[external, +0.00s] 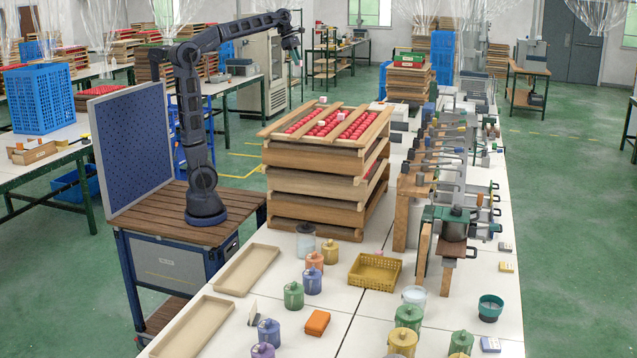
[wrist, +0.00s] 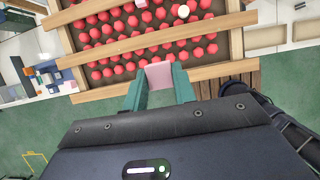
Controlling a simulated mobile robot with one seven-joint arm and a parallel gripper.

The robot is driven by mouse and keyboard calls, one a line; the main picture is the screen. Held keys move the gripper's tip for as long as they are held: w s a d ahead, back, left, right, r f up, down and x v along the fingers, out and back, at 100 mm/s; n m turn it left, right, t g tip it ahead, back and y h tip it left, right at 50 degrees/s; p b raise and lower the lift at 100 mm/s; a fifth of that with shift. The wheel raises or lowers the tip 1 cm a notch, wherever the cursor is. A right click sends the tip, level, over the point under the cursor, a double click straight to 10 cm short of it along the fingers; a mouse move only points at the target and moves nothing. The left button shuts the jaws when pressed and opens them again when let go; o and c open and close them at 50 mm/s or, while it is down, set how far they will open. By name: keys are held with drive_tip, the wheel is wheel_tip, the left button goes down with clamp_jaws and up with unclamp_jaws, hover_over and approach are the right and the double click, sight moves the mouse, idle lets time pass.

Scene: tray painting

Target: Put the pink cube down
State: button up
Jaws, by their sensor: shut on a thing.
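My gripper (wrist: 158,82) has two green fingers, shut on a pink cube (wrist: 159,74) in the wrist view. In the wrist view the cube appears in front of a wooden tray (wrist: 210,72) filled with red pieces. The same tray tops the stack in the external view (external: 283,129).
The long white table (external: 376,305) holds paint jars, a yellow basket (external: 375,272) and clamps. A blue pegboard (external: 130,150) stands beside my base.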

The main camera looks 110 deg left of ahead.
wheel_tip(320, 180, down, 25)
idle(0.9)
drive_tip(key=shift+f, duration=0.15)
drive_tip(key=o, duration=1)
drive_tip(key=shift+c, duration=0.2)
drive_tip(key=v, duration=1.2)
drive_tip(key=shift+d, duration=0.1)
